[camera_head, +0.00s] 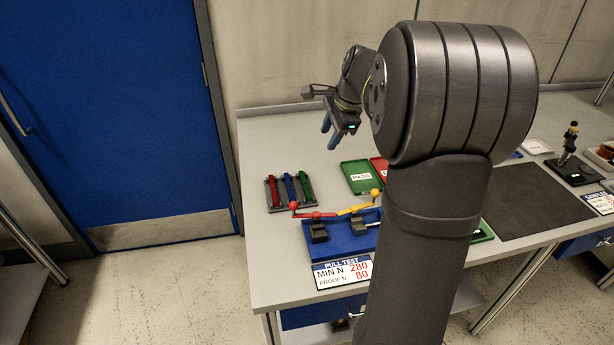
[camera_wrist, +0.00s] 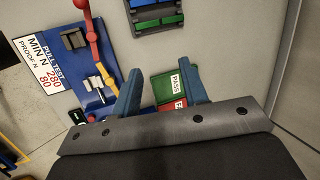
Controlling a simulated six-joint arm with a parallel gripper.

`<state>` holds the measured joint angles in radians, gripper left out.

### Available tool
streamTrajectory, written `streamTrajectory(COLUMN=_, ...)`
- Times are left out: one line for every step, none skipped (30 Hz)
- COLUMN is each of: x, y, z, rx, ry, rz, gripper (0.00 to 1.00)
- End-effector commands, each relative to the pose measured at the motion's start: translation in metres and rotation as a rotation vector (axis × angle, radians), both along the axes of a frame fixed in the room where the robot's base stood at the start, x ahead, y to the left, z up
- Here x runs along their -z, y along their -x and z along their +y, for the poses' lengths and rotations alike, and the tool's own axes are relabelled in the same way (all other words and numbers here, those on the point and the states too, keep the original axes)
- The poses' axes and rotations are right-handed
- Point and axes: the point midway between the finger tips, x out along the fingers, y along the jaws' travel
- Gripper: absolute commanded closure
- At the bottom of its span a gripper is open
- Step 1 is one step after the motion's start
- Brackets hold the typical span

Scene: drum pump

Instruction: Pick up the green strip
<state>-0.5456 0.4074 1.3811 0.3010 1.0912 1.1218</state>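The green strip (camera_head: 305,186) stands at the right end of a small dark rack (camera_head: 271,193), beside a blue strip (camera_head: 290,187) and a red strip (camera_head: 274,191). In the wrist view the green strip (camera_wrist: 173,19) is at the top edge, crossed by a dark part of the rack, with the blue strip (camera_wrist: 140,3) partly cut off above it. My gripper (camera_head: 331,138) is above the table, behind and right of the rack in the head view. In the wrist view its blue fingers (camera_wrist: 161,68) are apart with nothing between them.
A blue pull-test fixture (camera_head: 346,243) with a red and yellow linkage (camera_head: 333,213) stands in front of the rack. A green PASS tray (camera_head: 350,170) and a red tray (camera_head: 379,168) lie to the right. A dark mat (camera_head: 535,205) is farther right.

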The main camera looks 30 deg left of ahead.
Motion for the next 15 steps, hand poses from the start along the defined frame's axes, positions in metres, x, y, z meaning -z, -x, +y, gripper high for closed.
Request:
streamTrajectory(x=0.003, y=-0.003, z=0.006, rx=-0.063, ry=0.021, rz=-0.014, gripper=0.60)
streamTrajectory(x=0.004, y=-0.004, z=0.010, rx=-0.113, ry=0.036, rz=-0.025, gripper=0.60)
streamTrajectory(x=0.006, y=-0.007, z=0.016, rx=-0.192, ry=0.060, rz=-0.043, gripper=0.60)
streamTrajectory(x=0.008, y=-0.009, z=0.021, rx=-0.259, ry=0.081, rz=-0.057, gripper=0.60)
streamTrajectory(x=0.009, y=-0.011, z=0.027, rx=-0.332, ry=0.103, rz=-0.072, gripper=0.60)
streamTrajectory(x=0.012, y=-0.015, z=0.034, rx=-0.434, ry=0.133, rz=-0.092, gripper=0.60)
streamTrajectory(x=0.014, y=-0.017, z=0.039, rx=-0.512, ry=0.154, rz=-0.105, gripper=0.60)
streamTrajectory(x=0.016, y=-0.019, z=0.045, rx=-0.590, ry=0.176, rz=-0.118, gripper=0.60)
streamTrajectory(x=0.019, y=-0.021, z=0.051, rx=-0.691, ry=0.204, rz=-0.133, gripper=0.60)
streamTrajectory(x=0.021, y=-0.023, z=0.057, rx=-0.768, ry=0.224, rz=-0.144, gripper=0.60)
streamTrajectory(x=0.023, y=-0.025, z=0.062, rx=-0.843, ry=0.243, rz=-0.155, gripper=0.60)
streamTrajectory(x=0.026, y=-0.027, z=0.068, rx=-0.939, ry=0.266, rz=-0.166, gripper=0.60)
streamTrajectory(x=0.028, y=-0.028, z=0.073, rx=-1.008, ry=0.283, rz=-0.172, gripper=0.60)
streamTrajectory(x=0.030, y=-0.029, z=0.077, rx=-1.071, ry=0.297, rz=-0.178, gripper=0.60)
streamTrajectory(x=0.033, y=-0.031, z=0.081, rx=-1.151, ry=0.315, rz=-0.182, gripper=0.60)
